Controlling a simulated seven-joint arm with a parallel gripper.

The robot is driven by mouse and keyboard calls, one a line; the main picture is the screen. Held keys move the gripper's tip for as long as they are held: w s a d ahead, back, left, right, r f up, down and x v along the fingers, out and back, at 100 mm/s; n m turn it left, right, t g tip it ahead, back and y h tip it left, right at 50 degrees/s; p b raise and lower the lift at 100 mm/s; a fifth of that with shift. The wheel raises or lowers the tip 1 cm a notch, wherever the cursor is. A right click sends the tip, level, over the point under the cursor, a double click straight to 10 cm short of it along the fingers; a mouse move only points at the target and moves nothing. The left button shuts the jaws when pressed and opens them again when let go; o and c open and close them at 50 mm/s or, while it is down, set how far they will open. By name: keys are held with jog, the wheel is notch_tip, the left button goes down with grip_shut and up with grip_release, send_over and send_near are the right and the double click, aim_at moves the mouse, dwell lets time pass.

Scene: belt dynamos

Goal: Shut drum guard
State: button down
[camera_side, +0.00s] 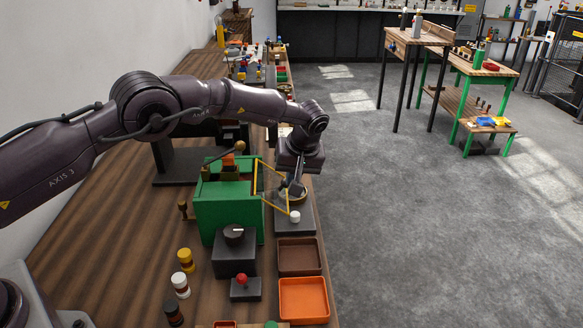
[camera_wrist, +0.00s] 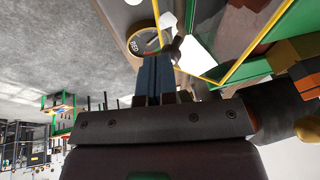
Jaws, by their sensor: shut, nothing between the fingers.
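The drum guard (camera_side: 273,166) is a yellow-edged frame at the right side of the green machine housing (camera_side: 226,211). It juts out from the housing at an angle, toward my gripper. In the wrist view its yellow edge (camera_wrist: 245,62) runs diagonally at the upper right. My gripper (camera_side: 292,188) points down just beyond the frame, low over the grey base. In the wrist view the fingers (camera_wrist: 155,78) are together and empty, beside a dark knob-like part (camera_wrist: 173,49). I cannot tell whether they touch it or the frame.
A round gold-rimmed dial (camera_wrist: 145,41) lies near the fingertips. A white knob (camera_side: 295,216) stands on the grey base. A brown tray (camera_side: 300,257), an orange tray (camera_side: 303,300), a dark box with a dial (camera_side: 234,253) and a red-knobbed lever box (camera_side: 244,289) stand nearer the camera.

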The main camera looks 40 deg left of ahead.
aim_at(282, 195)
notch_tip(282, 195, down, 2)
jog(key=shift+s+f, duration=0.1)
jog(key=shift+f, duration=0.05)
jog(key=shift+s+a+f, duration=0.15)
jog(key=shift+f, duration=0.35)
jog(key=shift+s+a+f, duration=0.1)
jog(key=shift+a+f, duration=0.05)
jog(key=shift+f, duration=0.3)
jog(key=shift+s+a+f, duration=0.3)
jog(key=shift+f, duration=0.35)
jog(key=shift+s+a+f, duration=0.3)
jog(key=shift+f, duration=0.3)
dwell(0.6)
